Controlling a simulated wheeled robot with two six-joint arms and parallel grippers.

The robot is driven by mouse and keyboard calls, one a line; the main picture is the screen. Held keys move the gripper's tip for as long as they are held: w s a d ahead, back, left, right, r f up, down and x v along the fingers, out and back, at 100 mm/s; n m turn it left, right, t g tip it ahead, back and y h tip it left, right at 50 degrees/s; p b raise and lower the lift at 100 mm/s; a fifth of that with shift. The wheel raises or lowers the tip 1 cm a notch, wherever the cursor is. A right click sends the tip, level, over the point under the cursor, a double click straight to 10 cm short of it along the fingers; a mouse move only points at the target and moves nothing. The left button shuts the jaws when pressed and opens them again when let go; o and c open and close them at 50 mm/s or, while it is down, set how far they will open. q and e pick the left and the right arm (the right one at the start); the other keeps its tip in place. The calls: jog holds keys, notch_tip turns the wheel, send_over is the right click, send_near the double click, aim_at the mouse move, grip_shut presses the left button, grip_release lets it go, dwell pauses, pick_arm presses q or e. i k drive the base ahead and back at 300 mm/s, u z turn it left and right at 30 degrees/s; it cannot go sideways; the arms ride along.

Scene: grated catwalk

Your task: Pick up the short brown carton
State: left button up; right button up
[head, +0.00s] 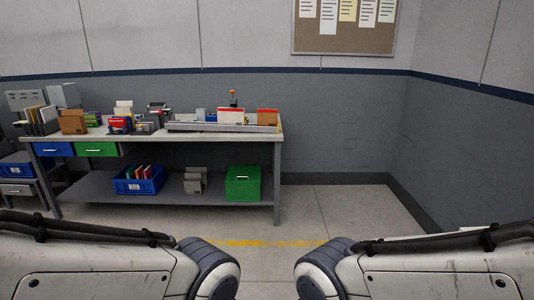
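A small brown carton (72,123) stands on the left part of the workbench top (140,134), beside a rack of upright files. Another small orange-brown box (267,117) stands near the right end of the same bench top, next to a white box with a red top (231,115). I cannot tell for sure which of the two is the short brown carton. Both are across the room, well away from my arms. Only links of my two arms show at the bottom corners; neither gripper is in view.
The bench's lower shelf (100,188) holds a blue bin (138,188), tan pieces (194,183) and a green box (242,190). A grey drawer unit (17,190) stands at the far left. Floor (340,213) right of the bench is clear, with a yellow line in front.

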aim_at(263, 119)
jog(key=i, duration=4.9)
